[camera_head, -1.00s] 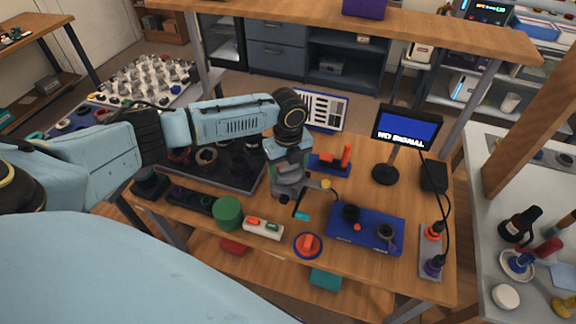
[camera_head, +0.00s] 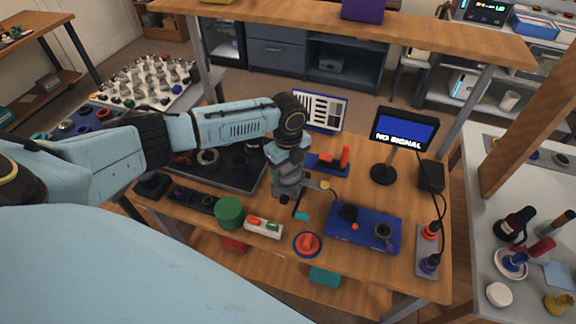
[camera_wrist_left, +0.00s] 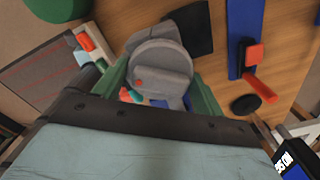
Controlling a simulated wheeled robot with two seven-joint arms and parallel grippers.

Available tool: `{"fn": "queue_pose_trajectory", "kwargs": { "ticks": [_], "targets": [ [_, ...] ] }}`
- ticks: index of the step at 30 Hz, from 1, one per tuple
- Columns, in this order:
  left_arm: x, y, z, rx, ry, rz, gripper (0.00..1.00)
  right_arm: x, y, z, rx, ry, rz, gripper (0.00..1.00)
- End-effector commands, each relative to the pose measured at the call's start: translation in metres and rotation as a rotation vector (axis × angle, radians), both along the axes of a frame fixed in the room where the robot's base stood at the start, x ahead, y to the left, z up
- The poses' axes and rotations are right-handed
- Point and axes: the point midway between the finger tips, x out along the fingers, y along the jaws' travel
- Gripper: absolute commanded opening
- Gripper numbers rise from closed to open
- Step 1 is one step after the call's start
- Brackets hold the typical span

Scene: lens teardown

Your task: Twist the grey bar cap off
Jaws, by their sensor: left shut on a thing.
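The grey bar cap (camera_wrist_left: 160,68) is round, with a raised bar across it and a red dot near one edge. It sits between the green fingers of my left gripper (camera_wrist_left: 158,90) in the left wrist view. My left gripper (camera_head: 290,184) is shut on the cap above the middle of the wooden bench in the head view. The gripper hides most of the cap and what lies under it there. A grey body shows around the cap in the wrist view; I cannot tell whether the two are apart. My right gripper is not in view.
A green cylinder (camera_head: 229,211), a white block with buttons (camera_head: 263,228) and a red knob (camera_head: 308,242) stand along the front edge. A red-handled blue fixture (camera_head: 328,164) stands close behind the gripper.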

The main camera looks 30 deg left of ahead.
Motion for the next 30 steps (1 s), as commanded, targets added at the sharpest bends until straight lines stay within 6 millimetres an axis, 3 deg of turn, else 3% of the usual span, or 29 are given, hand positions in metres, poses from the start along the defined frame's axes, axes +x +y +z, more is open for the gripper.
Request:
{"fn": "queue_pose_trajectory", "kwargs": {
  "ticks": [7, 18, 30],
  "targets": [
    [0.0, 0.0, 0.0, -0.001, 0.0, 0.015, 0.48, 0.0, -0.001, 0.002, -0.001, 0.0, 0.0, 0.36],
    [0.0, -0.001, 0.001, -0.001, 0.001, 0.197, 0.48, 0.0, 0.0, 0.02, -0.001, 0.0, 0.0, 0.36],
    [0.0, -0.001, 0.0, -0.001, 0.0, 0.227, 0.48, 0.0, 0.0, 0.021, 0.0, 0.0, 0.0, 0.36]
  ]
}}
